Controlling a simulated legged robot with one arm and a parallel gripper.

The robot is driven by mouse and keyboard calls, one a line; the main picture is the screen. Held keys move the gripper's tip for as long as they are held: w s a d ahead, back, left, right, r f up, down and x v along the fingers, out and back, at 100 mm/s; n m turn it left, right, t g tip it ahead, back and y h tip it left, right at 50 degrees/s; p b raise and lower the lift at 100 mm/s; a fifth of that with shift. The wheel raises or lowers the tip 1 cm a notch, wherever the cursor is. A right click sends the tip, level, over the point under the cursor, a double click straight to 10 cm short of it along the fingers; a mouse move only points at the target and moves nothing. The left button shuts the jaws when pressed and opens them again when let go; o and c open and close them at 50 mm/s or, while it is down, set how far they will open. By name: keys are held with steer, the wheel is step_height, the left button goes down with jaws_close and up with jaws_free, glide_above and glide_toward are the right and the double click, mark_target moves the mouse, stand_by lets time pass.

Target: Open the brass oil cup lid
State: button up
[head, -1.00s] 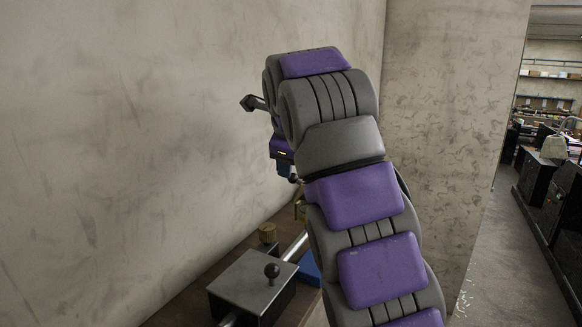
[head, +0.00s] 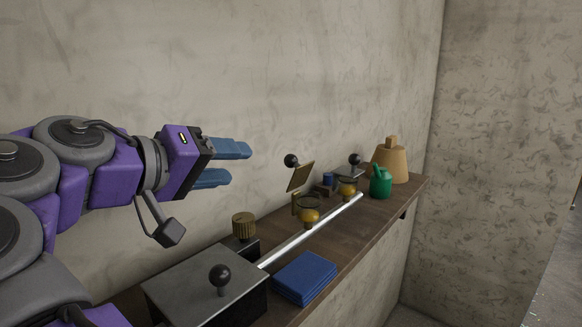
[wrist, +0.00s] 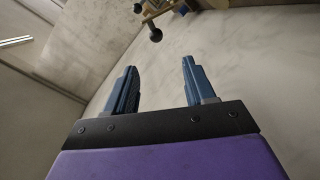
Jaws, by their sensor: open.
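The nearer oil cup (head: 308,212) stands on the shelf with amber content. Its brass lid (head: 301,176), with a black ball knob (head: 291,160), stands steeply tilted up above the cup, so it looks raised. A farther oil cup (head: 348,188) has a grey plate lid (head: 350,174) with a black knob (head: 355,159); whether that lid is seated is unclear. My gripper (head: 240,166) is open and empty, in the air left of the raised lid and apart from it. In the wrist view its fingers (wrist: 160,65) are spread, with a black knob (wrist: 155,35) beyond them.
A grey-topped box (head: 200,285) with a black knob and a brass ribbed cap (head: 243,226) are at the near end of the shelf (head: 385,215). A metal rod (head: 310,232), folded blue cloth (head: 304,277), green oil can (head: 380,182) and tan bell-shaped object (head: 391,162) also occupy it. A wall stands behind.

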mark_target(296, 161)
steer(key=shift+n, duration=0.3)
steer(key=p+x, duration=0.1)
steer(key=x, duration=1.5)
steer(key=shift+d+r, duration=0.1)
steer(key=shift+d, duration=0.15)
steer(key=shift+w, duration=0.35)
steer(key=shift+d, duration=0.15)
steer(key=shift+c, duration=0.4)
steer(key=shift+d, duration=0.1)
jaws_close()
steer(key=shift+p, duration=0.3)
